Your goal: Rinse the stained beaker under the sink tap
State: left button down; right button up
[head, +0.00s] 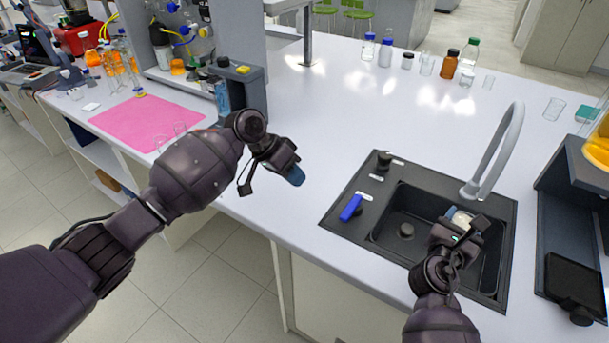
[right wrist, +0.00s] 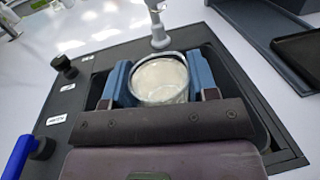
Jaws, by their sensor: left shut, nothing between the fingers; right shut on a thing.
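My right gripper (head: 460,217) is over the black sink (head: 409,215), just below the outlet of the grey tap (head: 495,160). It is shut on the beaker (right wrist: 160,80), with one blue finger on each side. The beaker looks upright, and a pale, cream-coloured surface shows inside its round rim. In the right wrist view the tap's outlet (right wrist: 158,35) is just beyond the rim. No water stream can be made out. My left gripper (head: 295,176) is shut and empty above the bench's front edge, left of the sink. A blue lever (head: 350,207) sits on the sink's left ledge.
Several bottles and beakers, including a brown bottle (head: 448,64), stand along the back of the bench. A dark stand with a tray (head: 575,285) is right of the sink. A pink mat (head: 147,122) lies far left. The middle bench is clear.

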jog(key=shift+d+v, duration=0.25)
jog(key=shift+v, duration=1.9)
jog(key=shift+s, duration=0.2)
jog(key=s+a+r+p, duration=0.2)
jog(key=s+r, duration=0.2)
jog(key=shift+s+a, duration=0.15)
jog(key=shift+a, duration=0.2)
dwell(0.4)
dwell(1.3)
